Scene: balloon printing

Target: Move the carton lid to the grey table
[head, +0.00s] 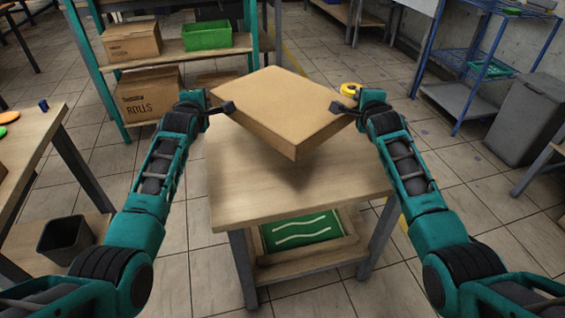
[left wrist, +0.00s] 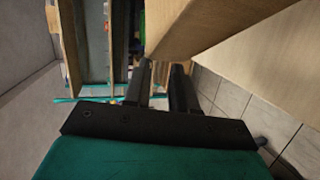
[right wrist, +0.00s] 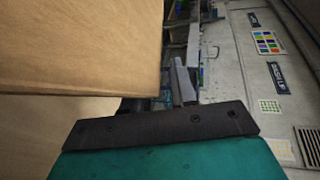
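The carton lid (head: 275,100) is a shallow brown cardboard box shape, top side up, with one corner toward me. It is held above the wooden table, its shadow beneath it. My left gripper (head: 226,107) is at its left corner and my right gripper (head: 338,106) is at its right corner. The lid fills the upper right of the left wrist view (left wrist: 215,35) and the upper left of the right wrist view (right wrist: 80,45). I cannot pick out a grey table for certain.
A teal-framed shelf (head: 168,55) with boxes stands behind left. Another table (head: 30,135) is at left, a blue rack (head: 460,97) behind right.

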